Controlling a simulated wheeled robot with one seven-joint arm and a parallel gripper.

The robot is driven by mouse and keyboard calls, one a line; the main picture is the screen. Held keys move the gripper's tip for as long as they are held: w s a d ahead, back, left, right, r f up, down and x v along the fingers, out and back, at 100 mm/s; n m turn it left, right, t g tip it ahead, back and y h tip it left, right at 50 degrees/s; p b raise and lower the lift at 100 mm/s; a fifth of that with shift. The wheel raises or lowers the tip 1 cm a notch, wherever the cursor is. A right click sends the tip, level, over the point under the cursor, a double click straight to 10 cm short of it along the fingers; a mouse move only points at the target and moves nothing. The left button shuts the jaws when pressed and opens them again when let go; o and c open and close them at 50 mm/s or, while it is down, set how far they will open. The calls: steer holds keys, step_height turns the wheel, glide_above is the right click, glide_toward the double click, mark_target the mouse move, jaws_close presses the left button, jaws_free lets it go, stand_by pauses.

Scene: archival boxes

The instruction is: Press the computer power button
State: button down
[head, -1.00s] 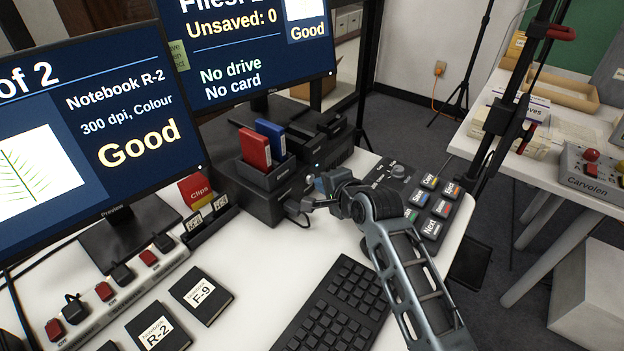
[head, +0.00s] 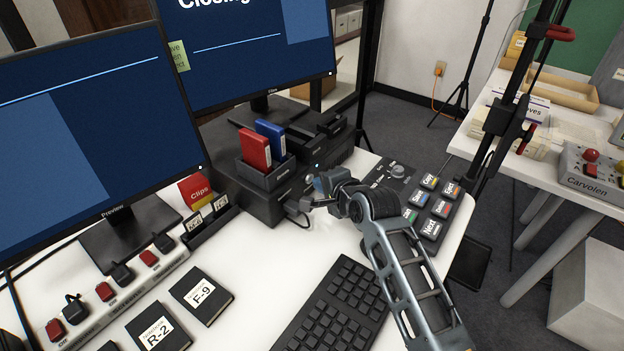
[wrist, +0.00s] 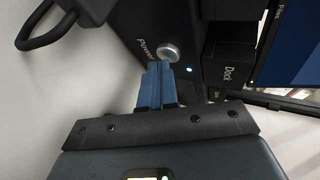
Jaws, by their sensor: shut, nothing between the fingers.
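The computer (head: 262,204) is a dark box on the white desk below the rear monitor. In the wrist view its front face (wrist: 195,18) carries a round silver power button (wrist: 168,52) beside the word "Power". A small light (wrist: 189,69) glows near the button. My gripper (wrist: 160,68) is shut and empty, its blue fingertips right at the lower edge of the button. I cannot tell whether they touch it. In the head view my gripper (head: 318,186) is at the computer's front, and my wrist hides the button there.
A keyboard (head: 335,305), a control pad with coloured keys (head: 432,205), notebooks (head: 202,296) and a power strip (head: 125,292) lie on the desk. A cable plug (head: 296,207) sits close left of my gripper. Red and blue drives (head: 255,148) stand above the computer.

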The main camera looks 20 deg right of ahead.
steer(key=shift+s+d+p, duration=0.35)
steer(key=shift+s+d, duration=0.05)
steer(key=shift+s, duration=0.25)
steer(key=shift+s+d, duration=0.1)
steer(key=shift+s+d+p, duration=0.5)
steer(key=shift+s+d, duration=0.2)
steer(key=shift+s, duration=0.25)
steer(key=shift+s+d+p, duration=0.45)
steer(key=shift+s+d, duration=0.2)
steer(key=shift+s, duration=0.3)
steer(key=shift+s+d, duration=0.15)
